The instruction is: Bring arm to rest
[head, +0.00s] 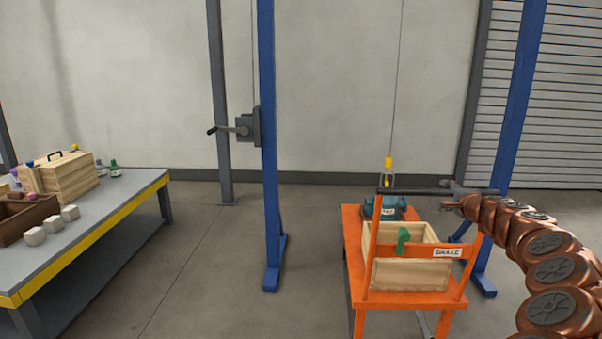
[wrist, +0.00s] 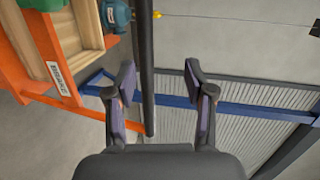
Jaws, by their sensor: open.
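My arm (head: 545,245), copper-coloured and segmented, reaches in from the right edge in the head view. My gripper (head: 447,195) is at its end, close to the dark handle bar (head: 415,191) of the orange cart. In the wrist view my gripper (wrist: 160,76) is open, its two fingers spread. The dark bar (wrist: 146,60) runs between them in the picture, nearer the left finger. I cannot tell whether it lies between the fingers in depth. No object is held in the fingers.
The orange cart (head: 360,302) carries a wooden crate (head: 408,275) with a green item (head: 403,238), and a blue-green pump (head: 385,208). A yellow hoist fitting (head: 388,165) hangs above. Blue posts (head: 268,150) stand nearby. A workbench (head: 100,215) is at left; floor between is clear.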

